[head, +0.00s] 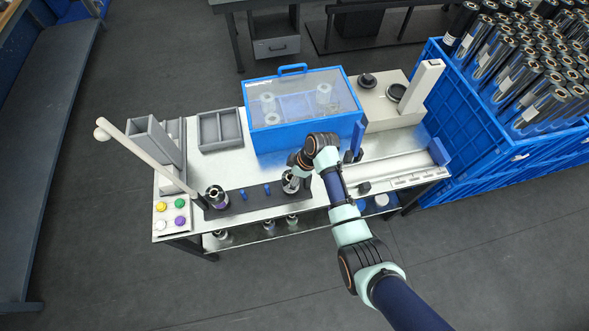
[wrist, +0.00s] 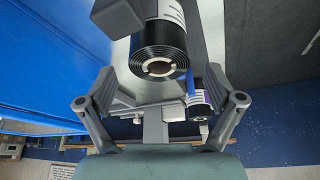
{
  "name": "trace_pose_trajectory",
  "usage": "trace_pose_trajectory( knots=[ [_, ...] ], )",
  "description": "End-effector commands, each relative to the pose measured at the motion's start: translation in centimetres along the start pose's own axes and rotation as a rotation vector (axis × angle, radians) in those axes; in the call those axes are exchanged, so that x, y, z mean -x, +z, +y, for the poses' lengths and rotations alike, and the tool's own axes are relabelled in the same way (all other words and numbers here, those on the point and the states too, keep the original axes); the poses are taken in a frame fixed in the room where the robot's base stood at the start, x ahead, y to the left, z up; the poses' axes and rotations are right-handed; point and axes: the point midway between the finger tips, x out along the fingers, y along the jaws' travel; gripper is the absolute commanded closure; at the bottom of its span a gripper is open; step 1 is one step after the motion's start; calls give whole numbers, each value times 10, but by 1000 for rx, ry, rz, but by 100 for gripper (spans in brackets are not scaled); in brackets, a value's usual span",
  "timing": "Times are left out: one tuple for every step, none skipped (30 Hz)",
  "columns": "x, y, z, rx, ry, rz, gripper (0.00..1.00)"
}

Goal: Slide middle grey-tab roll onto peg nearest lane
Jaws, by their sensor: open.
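A dark film roll with a white label (wrist: 158,50) lies between the spread fingers of my gripper (wrist: 160,80) in the wrist view. The gripper is open, and I cannot tell whether either finger touches the roll. In the head view my gripper (head: 298,170) is over the right end of a black strip, at a roll (head: 290,184) partly hidden by it. Two blue pegs (head: 243,194) (head: 267,189) stand bare between the rolls. No grey tab is clearly visible.
A blue box with a clear lid (head: 305,100) stands behind the strip. A grey divided tray (head: 219,130), a slanted pale post (head: 140,155) and a coloured-button panel (head: 172,215) are to the left. Several rolls (head: 268,226) sit on the lower shelf. A blue crate (head: 455,110) is at right.

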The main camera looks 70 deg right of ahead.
Motion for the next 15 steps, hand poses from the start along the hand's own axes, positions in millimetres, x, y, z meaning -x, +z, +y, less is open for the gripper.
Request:
trace_pose_trajectory(
  knots=[
    [9,0,1,0,4,2,8],
    [15,0,1,0,5,2,8],
    [25,0,2,0,6,2,8],
    [33,0,2,1,6,2,8],
    [41,0,2,1,7,3,8],
    [51,0,2,1,7,2,8],
    [59,0,2,1,8,3,8],
    [66,0,2,1,8,2,8],
    [76,0,2,0,7,2,8],
    [82,0,1,0,6,2,8],
    [88,0,1,0,6,2,8],
    [95,0,1,0,6,2,8],
    [99,0,1,0,5,2,8],
    [103,0,1,1,4,2,8],
    [107,0,1,1,4,2,8]
  ],
)
